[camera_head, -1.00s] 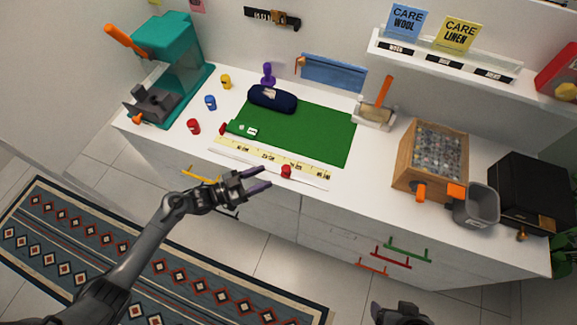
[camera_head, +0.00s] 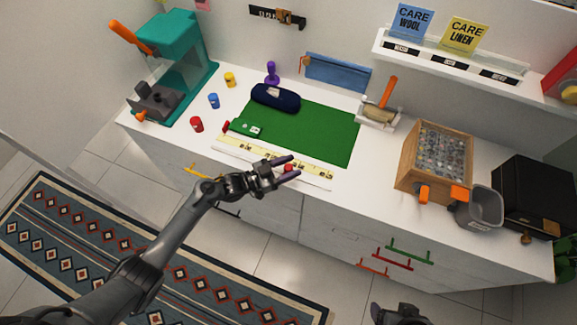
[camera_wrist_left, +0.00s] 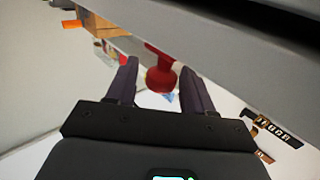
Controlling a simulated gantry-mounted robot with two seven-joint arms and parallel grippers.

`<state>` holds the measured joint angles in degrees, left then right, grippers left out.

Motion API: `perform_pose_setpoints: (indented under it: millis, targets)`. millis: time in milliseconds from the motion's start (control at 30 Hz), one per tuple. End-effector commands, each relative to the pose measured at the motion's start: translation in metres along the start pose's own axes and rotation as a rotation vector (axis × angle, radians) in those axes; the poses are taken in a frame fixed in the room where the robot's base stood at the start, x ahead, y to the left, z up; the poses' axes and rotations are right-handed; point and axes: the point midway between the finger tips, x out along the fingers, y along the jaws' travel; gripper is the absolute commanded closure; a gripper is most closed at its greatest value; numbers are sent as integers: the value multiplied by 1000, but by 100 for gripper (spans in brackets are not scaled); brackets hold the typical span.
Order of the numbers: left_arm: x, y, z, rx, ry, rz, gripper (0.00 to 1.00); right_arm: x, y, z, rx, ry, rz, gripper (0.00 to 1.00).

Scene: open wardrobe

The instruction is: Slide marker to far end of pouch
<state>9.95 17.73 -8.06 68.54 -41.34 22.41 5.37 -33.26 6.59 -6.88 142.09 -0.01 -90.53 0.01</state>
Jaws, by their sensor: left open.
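A red marker (camera_head: 288,168) stands on the yellow-and-white measuring strip (camera_head: 245,152) along the front of the green mat, near the strip's right part. My left gripper (camera_head: 294,166) is open, with its two purple fingers on either side of the marker. In the left wrist view, the red marker (camera_wrist_left: 160,78) shows between the open fingers (camera_wrist_left: 158,85); I cannot tell whether they touch it. The dark blue pouch (camera_head: 275,97) lies at the back left of the mat. A dark part at the bottom edge seems to be my right gripper (camera_head: 395,314); its fingers are not clear.
The green mat (camera_head: 320,135) is mostly bare. Red (camera_head: 197,124), blue (camera_head: 213,100) and yellow (camera_head: 230,79) pieces stand left of it. A purple stamp-like object (camera_head: 271,73) is behind the pouch. A wooden box (camera_head: 408,165) stands to the right.

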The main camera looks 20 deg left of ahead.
Motion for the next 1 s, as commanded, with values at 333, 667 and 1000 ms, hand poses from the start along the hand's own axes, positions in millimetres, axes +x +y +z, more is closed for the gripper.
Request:
perform_pose_setpoints:
  millis: [333,667,1000]
  targets:
    - [0,0,-1,1,2,0,96,0,0,0,-1,0,1,16]
    - [-2,-2,-3,3,6,1,100,0,2,0,-8,-1,6,16]
    - [-44,-45,-2,8,7,1,100,14,2,5,-8,0,6,16]
